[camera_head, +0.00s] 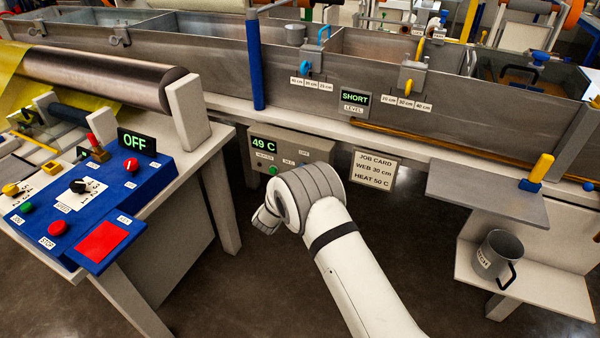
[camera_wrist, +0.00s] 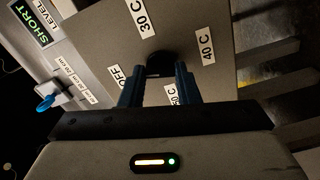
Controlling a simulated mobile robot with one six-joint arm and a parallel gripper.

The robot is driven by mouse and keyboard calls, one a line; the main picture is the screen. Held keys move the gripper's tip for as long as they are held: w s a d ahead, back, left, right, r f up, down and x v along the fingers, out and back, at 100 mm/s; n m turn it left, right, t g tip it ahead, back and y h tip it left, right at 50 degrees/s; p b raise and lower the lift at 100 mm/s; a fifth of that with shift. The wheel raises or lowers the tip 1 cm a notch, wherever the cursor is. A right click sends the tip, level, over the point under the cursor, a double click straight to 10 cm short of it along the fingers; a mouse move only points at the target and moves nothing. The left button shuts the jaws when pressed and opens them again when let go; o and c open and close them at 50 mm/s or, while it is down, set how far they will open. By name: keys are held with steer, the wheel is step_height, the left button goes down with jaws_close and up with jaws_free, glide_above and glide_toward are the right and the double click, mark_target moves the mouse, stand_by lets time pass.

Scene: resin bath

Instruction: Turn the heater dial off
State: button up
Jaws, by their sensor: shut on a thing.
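The heater dial (camera_wrist: 159,64) is a black knob on a grey panel, seen in the wrist view. Around it are the labels OFF (camera_wrist: 116,76), 30 C (camera_wrist: 145,17), 40 C (camera_wrist: 208,45) and a partly covered one ending in "0 C". My gripper (camera_wrist: 159,76) is shut on the dial, a blue finger on each side. Which mark the dial points to cannot be told. In the head view the heater box (camera_head: 290,146) reads 49 C on a green display (camera_head: 264,145); my arm hides the dial and the gripper there.
A job card (camera_head: 374,170) hangs right of the heater box. A blue control desk (camera_head: 95,205) stands at left. A grey shelf (camera_head: 475,190) and a jug (camera_head: 497,257) are at right. The long metal bath (camera_head: 215,65) runs behind; its level sign reads SHORT (camera_head: 355,98).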

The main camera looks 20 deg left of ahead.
steer(key=shift+n+p, duration=0.4)
steer(key=shift+n, duration=1.1)
steer(key=shift+d, duration=0.1)
steer(key=o, duration=1)
steer(key=s, duration=0.7)
steer(key=shift+s+a+p, duration=0.3)
steer(key=shift+s+a, duration=0.05)
